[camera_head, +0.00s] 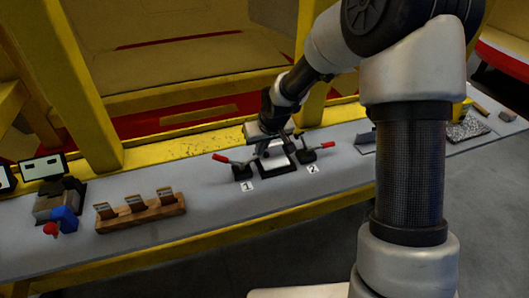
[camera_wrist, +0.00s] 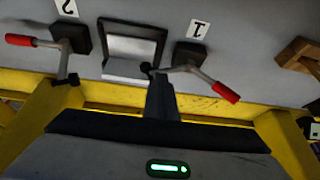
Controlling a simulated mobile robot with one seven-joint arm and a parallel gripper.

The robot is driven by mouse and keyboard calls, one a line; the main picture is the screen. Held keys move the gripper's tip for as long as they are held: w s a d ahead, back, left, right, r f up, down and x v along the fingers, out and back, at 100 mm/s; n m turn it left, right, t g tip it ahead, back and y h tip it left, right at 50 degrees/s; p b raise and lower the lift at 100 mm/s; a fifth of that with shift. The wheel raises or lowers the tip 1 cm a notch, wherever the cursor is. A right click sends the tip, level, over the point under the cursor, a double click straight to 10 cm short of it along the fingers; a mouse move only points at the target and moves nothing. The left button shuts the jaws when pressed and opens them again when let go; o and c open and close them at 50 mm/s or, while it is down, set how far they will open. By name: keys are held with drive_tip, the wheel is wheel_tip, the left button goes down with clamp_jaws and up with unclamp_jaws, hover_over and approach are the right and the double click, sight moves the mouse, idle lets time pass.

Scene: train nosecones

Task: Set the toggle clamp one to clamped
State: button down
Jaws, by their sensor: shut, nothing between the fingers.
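Toggle clamp one (camera_head: 241,172) stands on the grey bench beside the "1" label, with its red handle (camera_head: 220,158) pointing out to the left and slightly up. In the wrist view, clamp one (camera_wrist: 190,54) is right of centre, its red handle (camera_wrist: 226,92) pointing outward and its black-tipped arm reaching toward the framed plate (camera_wrist: 129,43). My gripper (camera_wrist: 160,78) is shut and empty, its fingertips close to that arm and tip; I cannot tell whether they touch.
Toggle clamp two (camera_head: 307,155), with a red handle (camera_head: 328,145), stands right of the plate by the "2" label. A wooden rack (camera_head: 140,213) with several cards is to the left. A yellow beam (camera_head: 190,146) runs behind the bench. The bench front is clear.

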drive_tip(key=s+d+r, duration=0.2)
drive_tip(key=d+r, duration=0.5)
drive_tip(key=d, duration=0.1)
drive_tip(key=shift+s+d, duration=0.3)
drive_tip(key=shift+d, duration=0.05)
